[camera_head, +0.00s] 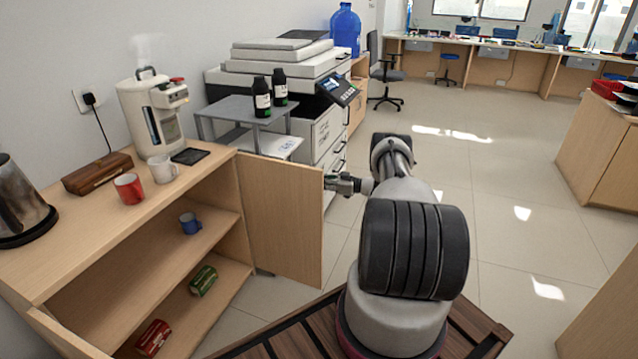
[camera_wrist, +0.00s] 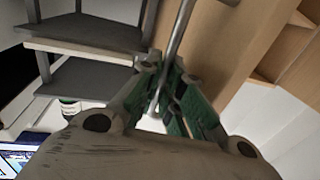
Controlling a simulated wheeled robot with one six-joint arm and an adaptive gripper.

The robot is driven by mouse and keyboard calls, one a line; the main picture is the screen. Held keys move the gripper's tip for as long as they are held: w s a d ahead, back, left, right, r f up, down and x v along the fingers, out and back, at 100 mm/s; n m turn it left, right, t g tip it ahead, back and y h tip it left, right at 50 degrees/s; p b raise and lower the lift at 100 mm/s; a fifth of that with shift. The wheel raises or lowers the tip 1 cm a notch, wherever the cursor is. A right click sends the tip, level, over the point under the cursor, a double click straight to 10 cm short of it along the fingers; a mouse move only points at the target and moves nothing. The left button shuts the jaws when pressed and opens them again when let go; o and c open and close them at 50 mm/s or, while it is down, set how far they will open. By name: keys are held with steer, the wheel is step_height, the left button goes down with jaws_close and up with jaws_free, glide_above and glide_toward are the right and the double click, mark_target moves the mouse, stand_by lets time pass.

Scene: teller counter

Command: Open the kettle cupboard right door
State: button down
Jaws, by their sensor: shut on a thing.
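The kettle cupboard (camera_head: 60,262) stands at the left in the head view. Its right door (camera_head: 281,215) is swung wide open, and the shelves inside show. My gripper (camera_head: 333,183) is at the free edge of this door. In the wrist view my gripper (camera_wrist: 172,105) is shut on the door's slim metal handle (camera_wrist: 178,40), with the wooden door (camera_wrist: 215,45) just beyond. The handle is hidden in the head view. The left door (camera_head: 62,335) shows only partly at the bottom left and also stands open.
A white kettle-like dispenser (camera_head: 150,112), a red mug (camera_head: 129,188), a white mug (camera_head: 163,168) and a wooden box (camera_head: 97,173) stand on the cupboard top. A blue mug (camera_head: 190,223) and tins are inside. A grey stand (camera_head: 243,112) and printer (camera_head: 290,75) are behind the door. Floor at right is clear.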

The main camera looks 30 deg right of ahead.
steer(key=c, duration=1.9)
jaws_free()
steer(key=shift+o, duration=0.2)
steer(key=v, duration=1.1)
steer(key=shift+s+d, duration=0.25)
steer(key=shift+d, duration=0.05)
